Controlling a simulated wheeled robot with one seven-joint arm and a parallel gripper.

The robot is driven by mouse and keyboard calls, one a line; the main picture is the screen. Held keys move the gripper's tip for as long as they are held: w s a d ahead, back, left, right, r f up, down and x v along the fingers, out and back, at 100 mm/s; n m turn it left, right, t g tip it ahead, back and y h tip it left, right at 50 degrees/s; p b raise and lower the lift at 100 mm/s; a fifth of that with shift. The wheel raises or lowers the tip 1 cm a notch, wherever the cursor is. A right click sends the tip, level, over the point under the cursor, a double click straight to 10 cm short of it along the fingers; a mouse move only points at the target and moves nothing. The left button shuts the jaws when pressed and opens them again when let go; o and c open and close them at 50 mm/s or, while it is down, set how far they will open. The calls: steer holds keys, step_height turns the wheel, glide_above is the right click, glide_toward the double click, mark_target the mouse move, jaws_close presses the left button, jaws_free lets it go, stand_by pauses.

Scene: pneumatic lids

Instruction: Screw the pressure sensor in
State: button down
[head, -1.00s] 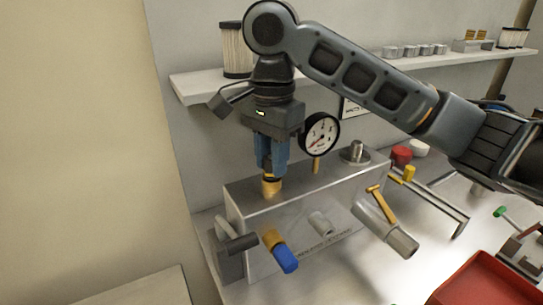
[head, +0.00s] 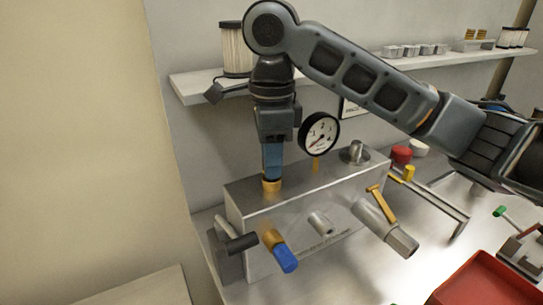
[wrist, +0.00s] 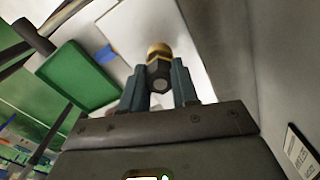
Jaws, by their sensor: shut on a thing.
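The pressure sensor shows in the wrist view as a dark hexagonal body (wrist: 159,79) with a brass-coloured ring, between the two blue fingers of my gripper (wrist: 158,88). In the head view, my gripper (head: 272,176) points straight down over the left end of the metal manifold block's top (head: 300,188). It is shut on the sensor. The sensor's brass part (head: 271,186) shows just below the fingertips, at the block's top face. The rest of the sensor is hidden by the fingers, and I cannot see its thread.
A round dial gauge (head: 319,133) stands on the block close to the right of my gripper. A metal fitting (head: 355,152) is farther right. A blue-tipped fitting (head: 284,257) and a yellow-handled valve (head: 384,212) stick out in front. A shelf (head: 195,86) runs behind.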

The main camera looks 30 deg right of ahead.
steer(key=c, duration=0.8)
jaws_free()
steer(key=shift+c, duration=0.6)
steer(key=n, duration=0.6)
steer(key=shift+n, duration=1)
